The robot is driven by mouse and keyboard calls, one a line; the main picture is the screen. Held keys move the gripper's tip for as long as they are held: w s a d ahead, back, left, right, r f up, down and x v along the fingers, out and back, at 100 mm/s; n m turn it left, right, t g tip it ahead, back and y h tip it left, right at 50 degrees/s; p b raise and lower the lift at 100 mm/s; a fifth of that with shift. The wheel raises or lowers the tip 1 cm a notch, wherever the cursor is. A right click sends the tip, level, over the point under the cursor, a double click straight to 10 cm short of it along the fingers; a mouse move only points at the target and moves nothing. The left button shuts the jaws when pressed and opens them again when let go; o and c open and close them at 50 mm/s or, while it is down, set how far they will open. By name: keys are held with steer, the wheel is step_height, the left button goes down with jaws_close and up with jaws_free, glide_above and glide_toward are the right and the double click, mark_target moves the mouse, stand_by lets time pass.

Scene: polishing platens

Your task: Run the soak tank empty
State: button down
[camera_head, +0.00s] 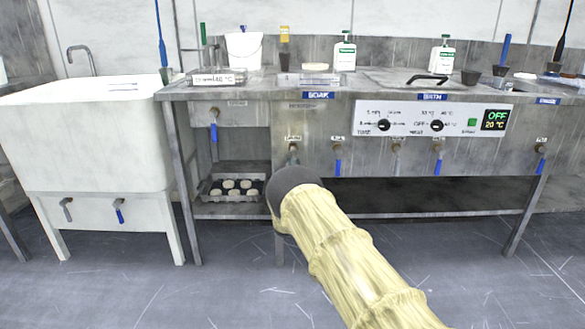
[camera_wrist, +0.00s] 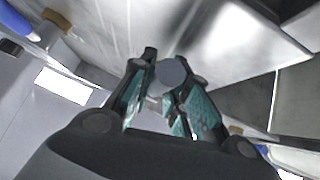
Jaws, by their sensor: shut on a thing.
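In the head view, the soak tank (camera_head: 303,119) is the bench section under the blue SOAK label. Its left front tap (camera_head: 293,150), under a small label that seems to read DRAIN, has its lower part and handle hidden by the dark end of my arm. In the wrist view, my gripper (camera_wrist: 168,98) has its green-padded fingers closed about a round grey end (camera_wrist: 172,71), which looks like the drain tap's handle. How far the handle is turned cannot be told. A blue-lever tap (camera_head: 338,161) hangs just right of it. The water inside the tank cannot be seen.
The bath's control panel (camera_head: 434,120) reads OFF and 20 °C. Grey-lever (camera_head: 396,158) and blue-lever (camera_head: 437,160) taps stand to the right. A white sink (camera_head: 95,140) stands left. A tray of pale discs (camera_head: 233,190) sits on the lower shelf. The floor in front is clear.

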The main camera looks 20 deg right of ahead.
stand_by(0.4)
steer(key=c, duration=1.4)
jaws_free()
steer(key=shift+o, duration=0.2)
steer(key=shift+f, duration=0.1)
steer(key=v, duration=1.2)
steer(key=shift+f, duration=0.1)
